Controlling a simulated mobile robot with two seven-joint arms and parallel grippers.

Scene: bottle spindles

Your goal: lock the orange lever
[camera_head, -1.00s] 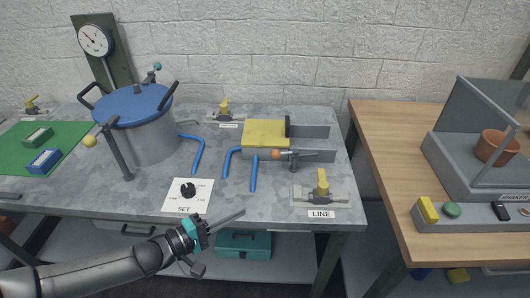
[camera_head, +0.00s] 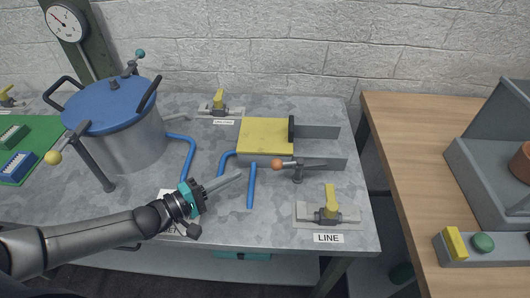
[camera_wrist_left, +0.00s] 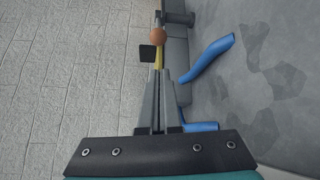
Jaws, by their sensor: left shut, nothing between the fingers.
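The orange lever is a grey bar with an orange ball knob (camera_head: 277,164) at its left end. It lies roughly level along the front of a grey fixture holding a yellow block (camera_head: 266,135). My left gripper (camera_head: 239,174) is shut and empty, above the grey worktop to the left of the knob and apart from it. In the left wrist view the knob (camera_wrist_left: 158,34) shows beyond the closed fingertips (camera_wrist_left: 158,73). My right gripper is not in view.
Blue hoses (camera_head: 251,188) lie beside the fixture. A yellow-handled valve marked LINE (camera_head: 331,204) stands at the front right. A blue-lidded pot (camera_head: 112,104) is at the left. A wooden table (camera_head: 405,155) stands to the right.

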